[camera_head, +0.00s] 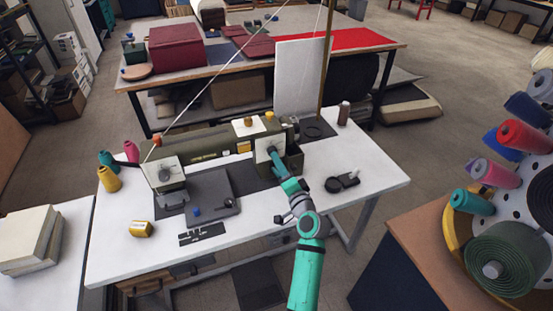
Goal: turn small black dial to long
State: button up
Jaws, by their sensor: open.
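An olive-green sewing machine (215,143) stands on a white table (350,190). On the right end of its body is a pale plate (262,148). A small dark spot shows on this plate, likely the small black dial, but it is mostly hidden behind my gripper and its markings cannot be read. My gripper (273,156) is open, at the end of my teal arm, which reaches up from the bottom of the view. Its fingertips are right at the plate. I cannot tell whether they are around the dial or touching it.
A round black item (333,185) lies on the right of the table, with a brown spool (344,113) farther back. A thin upright rod (326,60) stands behind. The right front of the table is clear.

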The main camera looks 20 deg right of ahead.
jog(key=s, duration=0.6)
jog(key=shift+s, duration=0.15)
jog(key=shift+d, duration=0.1)
jog(key=s+a+f+n+g+h, duration=0.1)
jog(key=s+a+f+n, duration=0.1)
jog(key=s+a+f, duration=0.75)
jog(key=s+a+f+n+g+h, duration=0.2)
jog(key=s+a+f, duration=0.35)
jog(key=s, duration=0.75)
jog(key=s+a+r+n, duration=0.2)
jog(key=s+a+n, duration=0.1)
jog(key=s, duration=0.4)
jog(key=s+a+r+n+y, duration=0.1)
jog(key=s+a+r+n, duration=0.1)
jog(key=s, duration=0.6)
jog(key=s+a+r+n+y, duration=0.1)
jog(key=s+a+r+n, duration=0.1)
jog(key=s, duration=0.6)
jog(key=shift+a+r+n, duration=0.25)
jog(key=shift+a+n, duration=0.55)
jog(key=shift+n, duration=0.2)
